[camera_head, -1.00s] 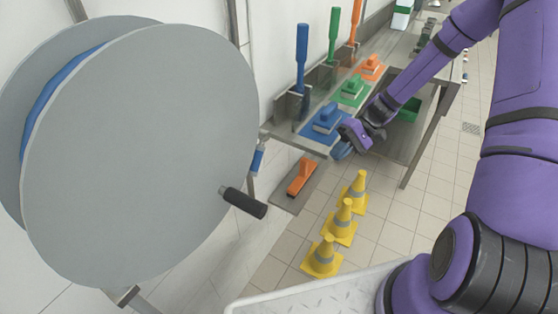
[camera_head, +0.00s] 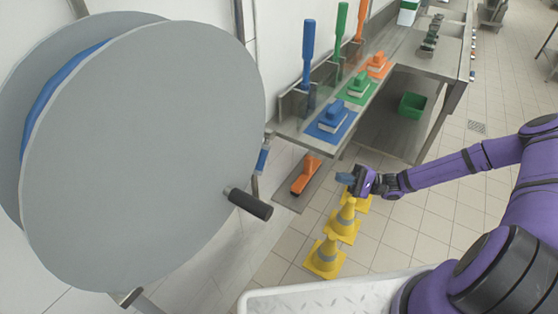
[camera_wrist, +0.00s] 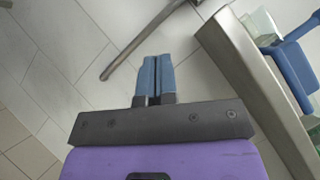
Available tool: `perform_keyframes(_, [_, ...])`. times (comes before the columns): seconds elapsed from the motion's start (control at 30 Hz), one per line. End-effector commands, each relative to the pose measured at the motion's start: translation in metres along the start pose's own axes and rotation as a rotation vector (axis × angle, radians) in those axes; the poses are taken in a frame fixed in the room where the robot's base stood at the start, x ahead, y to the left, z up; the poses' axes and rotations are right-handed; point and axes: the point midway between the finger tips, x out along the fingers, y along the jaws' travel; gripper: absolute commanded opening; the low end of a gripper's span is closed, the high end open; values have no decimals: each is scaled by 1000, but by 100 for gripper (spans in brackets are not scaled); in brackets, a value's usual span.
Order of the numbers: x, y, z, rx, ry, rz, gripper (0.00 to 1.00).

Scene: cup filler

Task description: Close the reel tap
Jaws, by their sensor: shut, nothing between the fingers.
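The hose reel (camera_head: 150,150) is a big grey disc with blue hose behind it and a black crank handle (camera_head: 249,204), at the left in the head view. A small blue-handled fitting, which looks like the reel tap (camera_head: 262,160), sits on a metal pipe just right of the disc; its open or closed position is too small to tell. My gripper (camera_head: 344,178) is shut and empty, to the right of this fitting and apart from it, over the farthest cone. Its blue fingers (camera_wrist: 154,62) meet in the wrist view. The tap is not identifiable there.
A steel bench (camera_head: 290,128) with blue, green and orange brushes stands behind. Yellow cones (camera_head: 326,257) stand on the floor below. The wrist view shows a metal bar (camera_wrist: 150,40) and a steel edge (camera_wrist: 250,80).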

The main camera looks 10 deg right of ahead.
Motion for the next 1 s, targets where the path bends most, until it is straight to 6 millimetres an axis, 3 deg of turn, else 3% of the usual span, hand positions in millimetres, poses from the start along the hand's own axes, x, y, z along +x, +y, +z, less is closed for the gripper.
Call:
perform_keyframes(0.37, [14, 4, -6, 3, 18, -81, 0])
perform_keyframes(1.0, [130, -5, -8, 5, 16, -80, 0])
